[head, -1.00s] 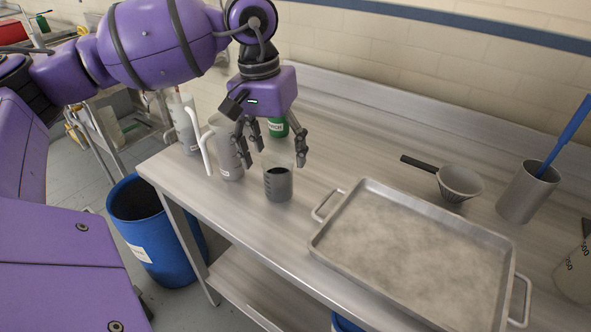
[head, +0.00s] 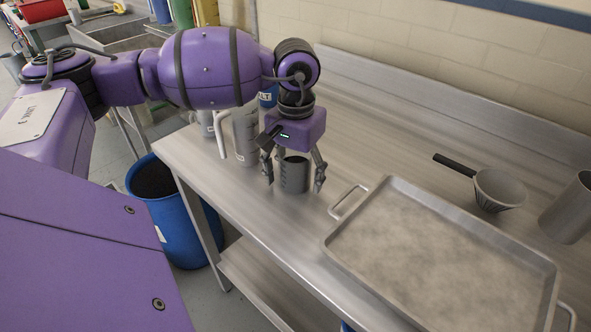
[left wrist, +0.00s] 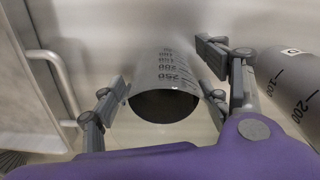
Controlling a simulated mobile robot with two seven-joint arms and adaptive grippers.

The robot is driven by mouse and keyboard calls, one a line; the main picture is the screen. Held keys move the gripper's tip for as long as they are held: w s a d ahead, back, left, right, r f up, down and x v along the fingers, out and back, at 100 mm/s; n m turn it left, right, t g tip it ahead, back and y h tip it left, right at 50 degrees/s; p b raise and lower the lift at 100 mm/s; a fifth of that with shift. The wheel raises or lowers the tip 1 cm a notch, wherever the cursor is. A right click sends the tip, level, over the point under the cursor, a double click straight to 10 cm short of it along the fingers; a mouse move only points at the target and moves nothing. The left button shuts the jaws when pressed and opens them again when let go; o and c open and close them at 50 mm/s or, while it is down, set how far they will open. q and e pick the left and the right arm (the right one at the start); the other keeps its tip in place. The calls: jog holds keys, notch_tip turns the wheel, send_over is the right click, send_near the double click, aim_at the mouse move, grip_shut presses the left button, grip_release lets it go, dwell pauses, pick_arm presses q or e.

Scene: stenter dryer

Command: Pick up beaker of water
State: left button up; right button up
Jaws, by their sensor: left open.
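My left gripper (head: 295,184) is open and points down over the beaker, with one finger on each side. In the left wrist view its fingers (left wrist: 160,88) flank the beaker, and gaps seem to show beside it. Whether either finger touches it is hard to tell. My right gripper is out of view.
A taller grey jug (head: 245,145) stands close behind the left finger; it also shows in the left wrist view (left wrist: 287,85). A handled metal tray (head: 440,255) lies close on the right. A sieve (head: 500,188) and a metal cup (head: 570,210) stand farther right. A blue bin (head: 185,235) is below.

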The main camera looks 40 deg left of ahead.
pick_arm(q)
jog(key=shift+c, duration=1.2)
jog(key=c, duration=1.1)
jog(key=shift+r, duration=0.1)
jog(key=shift+c, duration=0.3)
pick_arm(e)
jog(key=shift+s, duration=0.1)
pick_arm(q)
jog(key=shift+r, duration=0.1)
